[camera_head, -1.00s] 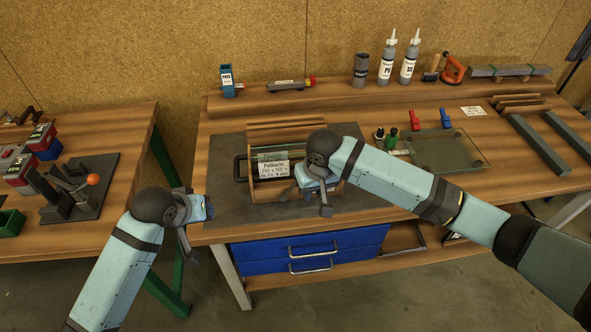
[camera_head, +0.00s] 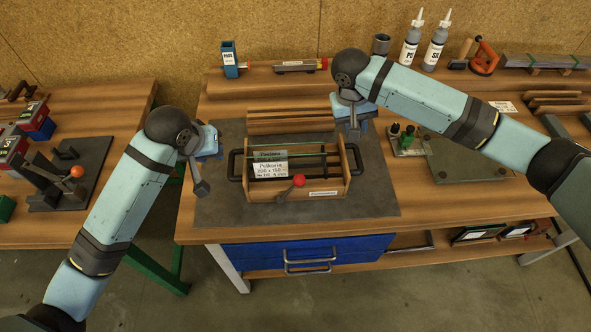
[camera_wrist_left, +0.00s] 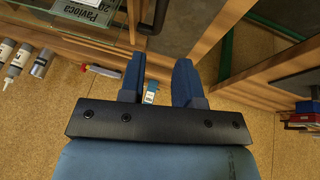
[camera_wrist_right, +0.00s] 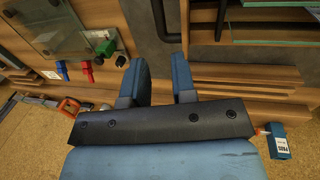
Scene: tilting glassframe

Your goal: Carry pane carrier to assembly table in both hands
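The pane carrier (camera_head: 325,184) is a wooden box with glass panes, a white label, a red knob and a black handle at each end. It stands on the dark mat (camera_head: 225,205) of the middle workbench. My left gripper (camera_head: 203,170) is open and empty, left of the carrier's left handle (camera_head: 236,166); that handle also shows ahead of the fingers in the left wrist view (camera_wrist_left: 155,14). My right gripper (camera_head: 353,122) is open and empty, above and behind the right handle (camera_head: 356,160), which shows in the right wrist view (camera_wrist_right: 164,20). Neither gripper visibly touches the carrier.
A glass plate (camera_head: 470,165) lies on the bench to the right, near small green and black items (camera_head: 402,138). A back shelf holds bottles (camera_head: 411,45) and a blue box (camera_head: 229,60). Another table (camera_head: 105,150) with a lever device (camera_head: 65,175) stands left, across a gap.

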